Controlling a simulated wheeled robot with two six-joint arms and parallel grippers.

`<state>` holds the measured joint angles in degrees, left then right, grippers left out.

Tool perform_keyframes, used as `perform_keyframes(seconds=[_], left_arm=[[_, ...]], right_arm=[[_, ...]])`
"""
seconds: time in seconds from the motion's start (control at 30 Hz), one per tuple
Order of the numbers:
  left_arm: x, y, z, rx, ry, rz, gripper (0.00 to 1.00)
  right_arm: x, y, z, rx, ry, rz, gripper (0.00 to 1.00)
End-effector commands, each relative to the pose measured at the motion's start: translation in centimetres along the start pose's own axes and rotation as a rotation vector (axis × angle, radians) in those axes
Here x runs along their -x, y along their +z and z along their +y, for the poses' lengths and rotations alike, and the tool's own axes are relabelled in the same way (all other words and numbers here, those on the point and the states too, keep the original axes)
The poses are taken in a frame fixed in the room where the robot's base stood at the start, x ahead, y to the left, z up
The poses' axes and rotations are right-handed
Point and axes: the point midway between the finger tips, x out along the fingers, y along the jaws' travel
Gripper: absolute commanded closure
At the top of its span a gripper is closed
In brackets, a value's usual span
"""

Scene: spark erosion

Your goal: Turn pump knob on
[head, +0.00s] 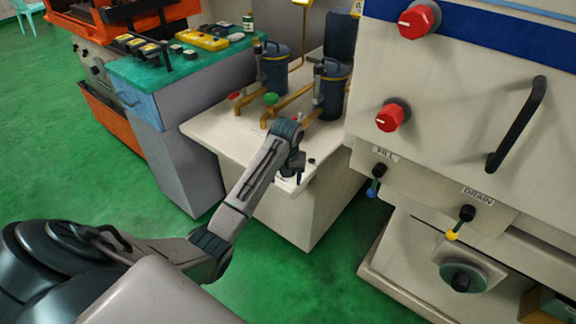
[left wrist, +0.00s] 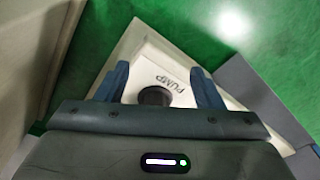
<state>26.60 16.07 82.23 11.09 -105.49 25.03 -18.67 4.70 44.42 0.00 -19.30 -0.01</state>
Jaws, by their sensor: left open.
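The pump knob (left wrist: 154,96) is dark and round. It sits on a white corner of the cabinet top, beside the printed word PUMP, in the left wrist view. My left gripper (left wrist: 160,76) is open, with its two blue-grey fingers on either side of the knob in that view. I cannot tell whether the fingers touch it. In the head view my left gripper (head: 293,172) points down over the front right corner of the cream cabinet (head: 213,127), where it largely hides the knob area. My right gripper is not in view.
Blue filter canisters (head: 275,70) and yellow pipes stand behind the gripper. On the right is the cream machine (head: 460,100) with red knobs (head: 391,117), a black handle (head: 517,125), and FILL and DRAIN levers (head: 460,222). Green floor (head: 290,270) is free in front.

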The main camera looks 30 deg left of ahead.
Motion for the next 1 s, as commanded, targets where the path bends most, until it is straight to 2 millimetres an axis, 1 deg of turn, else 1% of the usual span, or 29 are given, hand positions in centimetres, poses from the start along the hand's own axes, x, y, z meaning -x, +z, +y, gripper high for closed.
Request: perform_keyframes(seconds=[0.03, 0.23, 0.33, 0.4, 0.47, 0.57, 0.67, 0.9, 1.0], left_arm=[[1.1, -1.5, 0.0, 0.026, 0.002, -0.006, 0.39], [5.1, -6.1, -0.1, 0.131, 0.013, -0.049, 0.39], [6.9, -7.7, -0.2, 0.175, 0.020, -0.071, 0.39], [7.7, -8.4, -0.3, 0.194, 0.023, -0.081, 0.39], [8.0, -8.7, -0.3, 0.204, 0.024, -0.088, 0.39], [7.7, -8.8, -0.3, 0.211, 0.024, -0.092, 0.39], [6.3, -8.7, -0.3, 0.211, 0.023, -0.094, 0.39], [1.7, -8.2, -0.1, 0.210, 0.024, -0.094, 0.39], [0.0, -8.0, -0.1, 0.210, 0.024, -0.094, 0.39]], right_arm=[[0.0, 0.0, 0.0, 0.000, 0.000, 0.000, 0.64], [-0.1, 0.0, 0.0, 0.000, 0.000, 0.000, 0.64], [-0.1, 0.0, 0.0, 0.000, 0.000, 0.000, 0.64], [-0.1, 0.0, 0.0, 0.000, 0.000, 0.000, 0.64], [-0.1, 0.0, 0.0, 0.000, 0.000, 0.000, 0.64], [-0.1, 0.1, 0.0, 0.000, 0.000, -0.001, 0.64], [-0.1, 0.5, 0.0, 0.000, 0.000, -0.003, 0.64], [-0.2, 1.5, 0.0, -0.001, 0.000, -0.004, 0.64], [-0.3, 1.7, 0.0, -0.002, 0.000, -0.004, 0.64]])
